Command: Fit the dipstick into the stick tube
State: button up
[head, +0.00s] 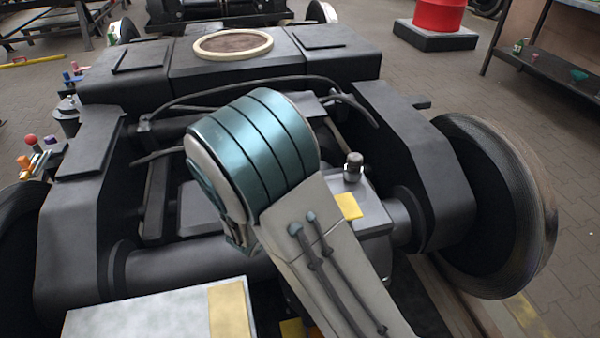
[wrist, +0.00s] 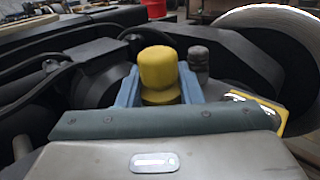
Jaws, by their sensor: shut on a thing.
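My gripper (wrist: 158,88) shows in the wrist view with its two blue-grey fingers on either side of a yellow, round-topped cap. I take this cap to be the head of the dipstick (wrist: 157,68). The gripper is shut on it, and the cap stands roughly upright between the fingers. The lower part of the dipstick is hidden behind my gripper's body. In the head view my teal-banded wrist covers the gripper and the dipstick. I cannot make out the stick tube in either view, nor whether the dipstick touches it.
A dark capped fitting (head: 353,167) stands on the grey housing (head: 372,218) beside a yellow plate (head: 348,206); the fitting also shows right of the dipstick in the wrist view (wrist: 198,62). Bogie frame beams, cables and a large wheel (head: 500,205) surround my arm. A pale box (head: 140,312) lies front left.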

jog(key=shift+f+b, duration=0.3)
jog(key=shift+f, duration=0.15)
jog(key=o, duration=1.2)
jog(key=shift+c, duration=0.2)
jog(key=p+v, duration=0.3)
jog(key=v, duration=1)
jog(key=shift+s+a, duration=0.2)
jog(key=shift+s, duration=0.15)
